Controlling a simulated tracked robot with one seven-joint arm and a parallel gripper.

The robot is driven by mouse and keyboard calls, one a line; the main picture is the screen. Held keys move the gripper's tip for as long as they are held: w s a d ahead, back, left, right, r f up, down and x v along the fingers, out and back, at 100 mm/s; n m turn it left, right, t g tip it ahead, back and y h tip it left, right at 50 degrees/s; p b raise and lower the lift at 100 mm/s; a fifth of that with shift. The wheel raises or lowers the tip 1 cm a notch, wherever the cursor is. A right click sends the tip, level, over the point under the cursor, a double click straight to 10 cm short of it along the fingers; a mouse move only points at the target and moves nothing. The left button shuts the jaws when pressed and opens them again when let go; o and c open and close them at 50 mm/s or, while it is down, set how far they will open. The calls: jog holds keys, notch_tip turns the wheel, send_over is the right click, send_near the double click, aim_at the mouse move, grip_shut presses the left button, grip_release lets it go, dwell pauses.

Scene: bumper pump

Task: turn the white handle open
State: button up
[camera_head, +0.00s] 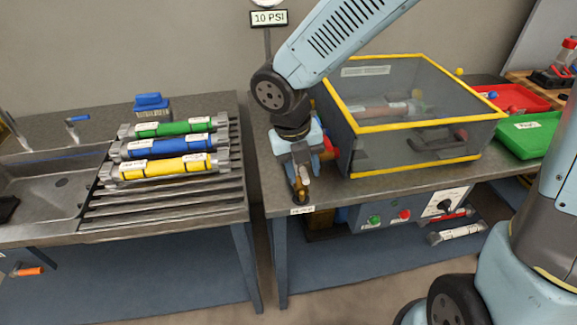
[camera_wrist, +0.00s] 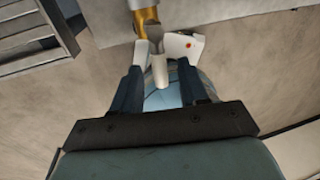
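The white handle (camera_wrist: 159,71) shows in the wrist view as a short pale lever, just below a brass fitting (camera_wrist: 146,20). My gripper (camera_wrist: 160,74) has its two dark fingers apart, one on each side of the handle. Gaps show between the fingers and the handle; whether a fingertip touches it I cannot tell. In the head view my gripper (camera_head: 302,178) points down at the left front corner of the right bench, at a brass valve (camera_head: 301,185). My gripper hides the handle there.
A clear box with yellow edges (camera_head: 425,122) stands right of my gripper. A white label (camera_head: 302,210) is on the bench edge below. A control panel (camera_head: 400,212) hangs under the bench. Green, blue and yellow cylinders (camera_head: 172,167) lie on the left rack. A gap separates the benches.

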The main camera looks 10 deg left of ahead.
jog(key=shift+r, duration=0.15)
notch_tip(320, 180, up, 13)
jog(key=a, duration=0.2)
jog(key=shift+s+a, duration=0.2)
jog(key=shift+s, duration=0.25)
jog(key=shift+r, duration=0.1)
jog(key=w+d+r+m+t, duration=0.1)
jog(key=w+d+r+m, duration=0.1)
jog(key=d+m, duration=0.7)
jog(key=w+d+r+m+t, duration=0.1)
jog(key=w+d+r+m, duration=0.1)
jog(key=d+m, duration=0.75)
jog(key=s+d+r+m+t+y, duration=0.1)
jog(key=s+d+m, duration=0.1)
jog(key=d+m, duration=0.5)
jog(key=s+d+r+m+t+y, duration=0.1)
jog(key=s+d+m, duration=0.2)
jog(key=d+m, duration=0.4)
jog(key=m, duration=0.8)
jog(key=shift+s+d+t, duration=0.15)
jog(key=shift+s+t, duration=0.2)
jog(key=shift+t, duration=0.05)
